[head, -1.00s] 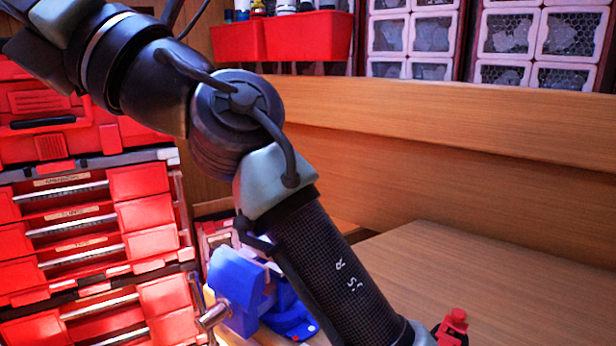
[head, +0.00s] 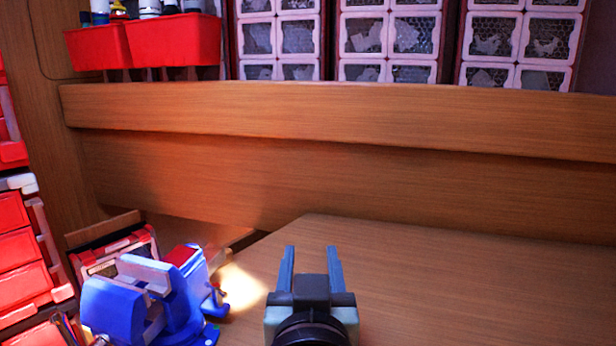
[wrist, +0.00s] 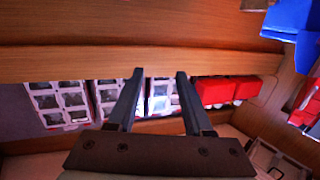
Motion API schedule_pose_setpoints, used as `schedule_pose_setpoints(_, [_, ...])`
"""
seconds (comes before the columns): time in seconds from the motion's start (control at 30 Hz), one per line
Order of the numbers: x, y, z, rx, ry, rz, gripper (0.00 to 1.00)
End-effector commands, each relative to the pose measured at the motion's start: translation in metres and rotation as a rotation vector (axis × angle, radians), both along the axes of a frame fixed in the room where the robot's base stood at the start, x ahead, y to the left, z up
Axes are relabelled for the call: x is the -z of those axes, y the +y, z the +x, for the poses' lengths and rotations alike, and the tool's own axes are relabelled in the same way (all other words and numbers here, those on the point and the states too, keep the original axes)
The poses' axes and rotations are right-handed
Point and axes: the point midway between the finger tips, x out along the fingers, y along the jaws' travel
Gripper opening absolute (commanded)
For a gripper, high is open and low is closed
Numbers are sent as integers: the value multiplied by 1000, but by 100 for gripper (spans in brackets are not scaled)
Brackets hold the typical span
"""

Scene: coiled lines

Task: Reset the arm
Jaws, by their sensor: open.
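My gripper (head: 310,260) is at the bottom middle of the head view, above the wooden bench top (head: 450,285). Its two fingers stand apart with nothing between them. In the wrist view my gripper (wrist: 158,76) is also open and empty, with its fingers clear of any object. The rest of my arm is mostly out of the head view.
A blue vise (head: 150,300) stands left of my gripper. Red drawers (head: 20,245) are at the far left. Red bins (head: 175,40) and clear-fronted drawer cabinets (head: 390,40) sit above the wooden ledge (head: 330,118). The bench to the right is clear.

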Motion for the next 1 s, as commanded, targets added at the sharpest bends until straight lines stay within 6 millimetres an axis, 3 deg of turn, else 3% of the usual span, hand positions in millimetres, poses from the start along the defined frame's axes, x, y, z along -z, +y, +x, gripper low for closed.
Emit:
schedule_pose_setpoints(0.03, [-43, 2, -4, -3, -84, -3, 51])
schedule_pose_setpoints(0.27, [-160, 2, -31, -1, -365, -6, 51])
schedule_pose_setpoints(0.4, [-243, 2, -66, 0, -577, -8, 51])
schedule_pose_setpoints(0.5, [-290, 2, -93, 0, -713, -8, 51])
schedule_pose_setpoints(0.6, [-319, 2, -114, 0, -807, -8, 51])
schedule_pose_setpoints(0.7, [-332, 2, -125, 1, -856, -8, 51])
schedule_pose_setpoints(1.0, [-334, 2, -128, 1, -870, -8, 51])
